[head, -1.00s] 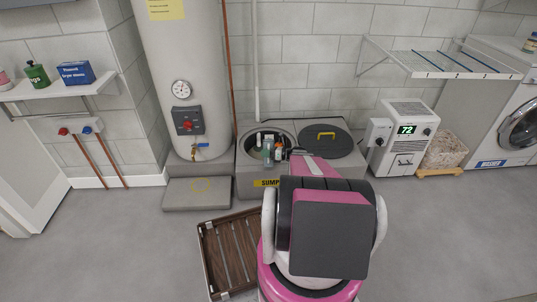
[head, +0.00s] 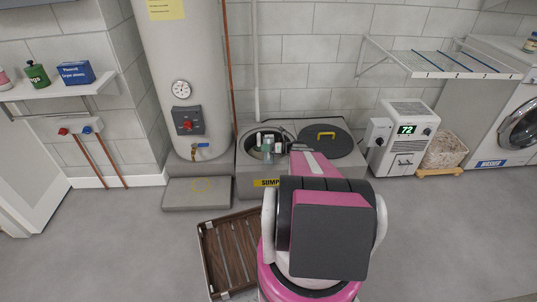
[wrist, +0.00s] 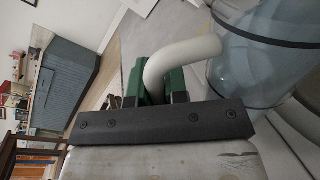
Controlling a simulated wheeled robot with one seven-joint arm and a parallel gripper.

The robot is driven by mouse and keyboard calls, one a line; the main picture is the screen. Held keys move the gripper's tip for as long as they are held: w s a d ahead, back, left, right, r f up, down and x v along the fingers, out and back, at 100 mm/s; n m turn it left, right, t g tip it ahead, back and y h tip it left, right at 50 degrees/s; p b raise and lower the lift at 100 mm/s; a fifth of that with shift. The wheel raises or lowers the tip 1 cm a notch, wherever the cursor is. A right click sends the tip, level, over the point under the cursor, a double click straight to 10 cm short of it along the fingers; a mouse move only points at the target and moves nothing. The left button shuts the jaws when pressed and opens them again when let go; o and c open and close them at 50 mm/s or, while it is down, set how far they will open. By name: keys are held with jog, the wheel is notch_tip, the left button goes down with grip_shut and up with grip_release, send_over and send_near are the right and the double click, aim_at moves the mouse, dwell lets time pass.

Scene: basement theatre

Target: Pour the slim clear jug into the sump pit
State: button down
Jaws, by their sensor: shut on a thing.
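The sump pit (head: 247,166) is a grey box with a round dark opening and a yellow label in front, beside the water heater. My gripper (wrist: 155,85) is shut on the white curved handle of the slim clear jug (wrist: 245,65), which is bluish, see-through and has dark bands.
A dark round lid (head: 335,142) with a yellow handle lies on the right half of the sump box. A low grey step (head: 197,193) and a brown slatted tray (head: 226,255) are in front. A white dehumidifier (head: 403,140) stands to the right. Floor at right is clear.

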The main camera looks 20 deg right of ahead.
aim_at(265, 143)
jog(key=shift+w+f+m, duration=0.15)
jog(key=shift+m, duration=0.15)
jog(key=shift+f, duration=0.1)
jog(key=shift+w+d+f+m, duration=0.15)
jog(key=shift+w+f+m, duration=0.1)
jog(key=shift+m, duration=0.15)
jog(key=shift+w+d+r+m+g, duration=0.15)
jog(key=shift+w+m+g, duration=0.2)
jog(key=shift+m, duration=0.35)
jog(key=shift+w+d+r+m+g, duration=0.1)
jog(key=shift+w+m+g, duration=0.15)
jog(key=shift+w+m, duration=0.35)
dwell(1.1)
jog(key=shift+w+d+f+m+g, duration=0.15)
jog(key=shift+w+f+m, duration=0.1)
jog(key=shift+f+m, duration=0.2)
jog(key=shift+w+d+f+m+g, duration=0.1)
jog(key=shift+w+f+m+g, duration=0.1)
jog(key=shift+f+m, duration=0.2)
dwell(0.4)
jog(key=shift+w, duration=0.25)
jog(key=shift+w+d+f+m+p, duration=0.15)
jog(key=shift+w+d+m, duration=0.1)
jog(key=shift+w+m, duration=0.25)
jog(key=shift+w+d+r+m+p, duration=0.15)
jog(key=shift+w+d+m, duration=0.1)
jog(key=shift+w, duration=0.35)
jog(key=shift+w+d+f+m+g, duration=0.1)
jog(key=shift+w+f+m+g, duration=0.15)
jog(key=shift+w+m, duration=0.2)
